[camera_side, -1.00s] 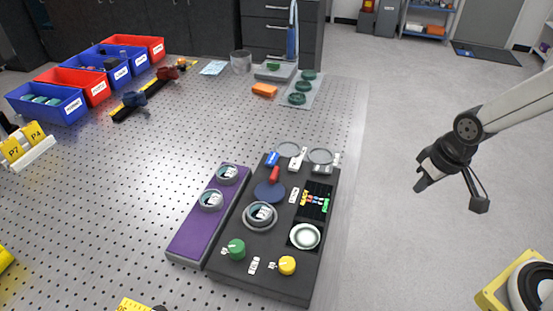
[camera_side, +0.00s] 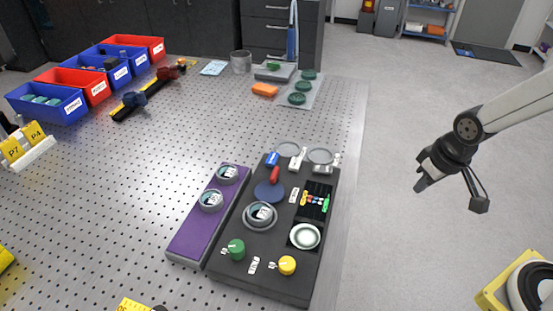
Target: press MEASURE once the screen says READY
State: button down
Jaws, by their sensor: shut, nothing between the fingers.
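A dark instrument panel (camera_side: 285,278) lies on the perforated table. It carries a green knob-like control (camera_side: 236,249) and a yellow one (camera_side: 287,265) near its front, with small labels too tiny to read. I cannot tell which control is MEASURE. A dark inset with small coloured marks (camera_side: 315,202) is on its right side, above a pale round disc in a dark square (camera_side: 305,236). No READY text is legible anywhere. My gripper (camera_side: 420,187) is shut and empty, out to the right of the table and well apart from the panel.
A purple board (camera_side: 187,238) with two round pieces adjoins the panel's left. A red-handled part (camera_side: 273,176) stands up on the panel. Red and blue bins (camera_side: 48,107) line the far left. Air between panel and arm is clear.

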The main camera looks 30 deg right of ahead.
jog(key=shift+w, duration=0.15)
jog(key=w+a+r+n+t, duration=0.2)
jog(key=w+n, duration=0.1)
jog(key=w, duration=0.5)
jog(key=w+a+r+n+t, duration=0.2)
jog(key=w+n+t, duration=0.1)
jog(key=w, duration=0.5)
jog(key=w+a+r+n+y, duration=0.1)
jog(key=w+a+n+y, duration=0.1)
jog(key=w+a+n, duration=0.2)
jog(key=w+a+r+n+y, duration=0.1)
jog(key=w+a+n, duration=0.3)
jog(key=a, duration=0.7)
jog(key=shift+w+a+t+y, duration=0.3)
jog(key=shift+w+y, duration=0.3)
jog(key=shift+w, duration=0.65)
jog(key=shift+f, duration=0.5)
jog(key=shift+f, duration=0.75)
jog(key=shift+f, duration=0.35)
